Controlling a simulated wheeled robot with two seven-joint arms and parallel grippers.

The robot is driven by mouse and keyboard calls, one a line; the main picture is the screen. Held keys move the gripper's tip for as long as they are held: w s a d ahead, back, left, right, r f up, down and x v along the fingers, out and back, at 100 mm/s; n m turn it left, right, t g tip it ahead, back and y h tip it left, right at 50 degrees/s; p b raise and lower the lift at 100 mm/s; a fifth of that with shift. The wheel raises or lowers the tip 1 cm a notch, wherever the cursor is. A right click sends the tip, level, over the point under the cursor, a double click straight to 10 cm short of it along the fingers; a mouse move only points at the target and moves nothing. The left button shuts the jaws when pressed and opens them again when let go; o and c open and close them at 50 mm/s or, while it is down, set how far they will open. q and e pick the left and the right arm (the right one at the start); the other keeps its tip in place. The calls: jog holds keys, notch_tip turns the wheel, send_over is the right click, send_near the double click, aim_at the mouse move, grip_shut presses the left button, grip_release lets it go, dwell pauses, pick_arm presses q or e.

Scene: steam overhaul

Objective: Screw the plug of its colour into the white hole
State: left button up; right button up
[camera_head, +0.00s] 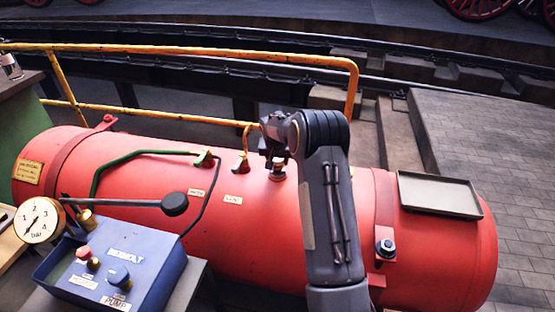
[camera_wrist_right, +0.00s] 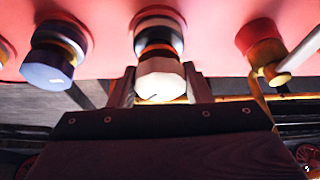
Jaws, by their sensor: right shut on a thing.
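The white plug (camera_wrist_right: 160,79) has a faceted head and shows in the right wrist view, with a dark band behind it. My right gripper (camera_head: 275,158) is shut on its head, one finger on each side. The plug is in line with the white hole's collar (camera_wrist_right: 157,14) on top of the red boiler (camera_head: 240,235). How deep it sits in the hole I cannot tell. My left gripper is not in view.
An empty grey tray (camera_head: 440,194) lies on the boiler's right end. A yellow rail (camera_head: 200,56) runs behind. A blue pump box (camera_head: 115,262), pressure gauge (camera_head: 39,220) and black-knobbed lever (camera_head: 174,204) stand at front left. A thin pipe (camera_head: 140,154) crosses the boiler's top left.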

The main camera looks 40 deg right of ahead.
jog(key=shift+f+b, duration=0.55)
jog(key=shift+f, duration=0.1)
dwell(0.8)
jog(key=o, duration=1.1)
jog(key=shift+c, duration=0.7)
